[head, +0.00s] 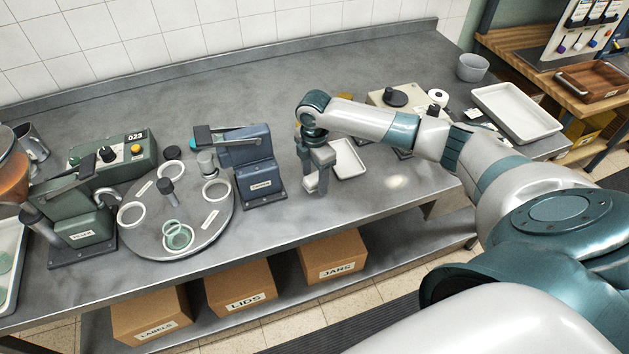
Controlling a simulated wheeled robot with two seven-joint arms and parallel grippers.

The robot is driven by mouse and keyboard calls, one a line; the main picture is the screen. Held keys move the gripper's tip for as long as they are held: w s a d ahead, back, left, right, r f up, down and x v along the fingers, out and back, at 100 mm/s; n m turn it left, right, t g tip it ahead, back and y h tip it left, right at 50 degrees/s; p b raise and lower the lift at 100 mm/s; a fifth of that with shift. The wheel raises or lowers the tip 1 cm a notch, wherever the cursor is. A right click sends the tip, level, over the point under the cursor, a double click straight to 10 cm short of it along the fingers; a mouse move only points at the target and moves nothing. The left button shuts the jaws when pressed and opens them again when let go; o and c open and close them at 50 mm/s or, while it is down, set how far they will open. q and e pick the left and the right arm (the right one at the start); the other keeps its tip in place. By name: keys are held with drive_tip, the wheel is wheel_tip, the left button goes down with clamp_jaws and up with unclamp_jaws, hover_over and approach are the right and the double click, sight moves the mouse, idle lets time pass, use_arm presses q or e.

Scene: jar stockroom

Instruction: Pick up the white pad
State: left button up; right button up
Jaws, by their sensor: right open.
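My right gripper (317,188) points down over the bench, just right of the blue press (258,172). Its jaws are open. A small pale patch shows at its fingertips; I cannot tell whether it is part of the finger or a separate thing. A flat white rectangular piece (349,159) lies on the bench just right of the gripper, partly hidden behind it. It seems to have a thin rim, and I cannot tell whether it is the white pad or a shallow tray. My left gripper is not in view.
A round turntable (150,237) with several rings stands left of the blue press. A green machine (75,215) is farther left. A beige device (397,98), white tray (516,112) and grey bowl (472,68) are at right. The bench's back middle is clear.

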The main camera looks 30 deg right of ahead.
sight(314, 177)
drive_tip(key=c, duration=1.1)
drive_tip(key=shift+r+b, duration=0.4)
drive_tip(key=shift+r, duration=0.15)
wheel_tip(314, 177, up, 2)
drive_tip(key=shift+w+r+b, duration=0.1)
drive_tip(key=shift+r+b, duration=0.05)
drive_tip(key=shift+b, duration=0.5)
drive_tip(key=shift+s+d+r+b, duration=0.65)
drive_tip(key=shift+s+d+r, duration=0.45)
drive_tip(key=shift+s, duration=0.65)
drive_tip(key=shift+s+d+r+b, duration=0.6)
drive_tip(key=shift+s+d+r, duration=0.2)
drive_tip(key=shift+s+r, duration=0.8)
drive_tip(key=shift+s+d+r+b, duration=0.65)
drive_tip(key=shift+s+d+r, duration=0.4)
drive_tip(key=shift+s, duration=0.8)
drive_tip(key=shift+a, duration=0.1)
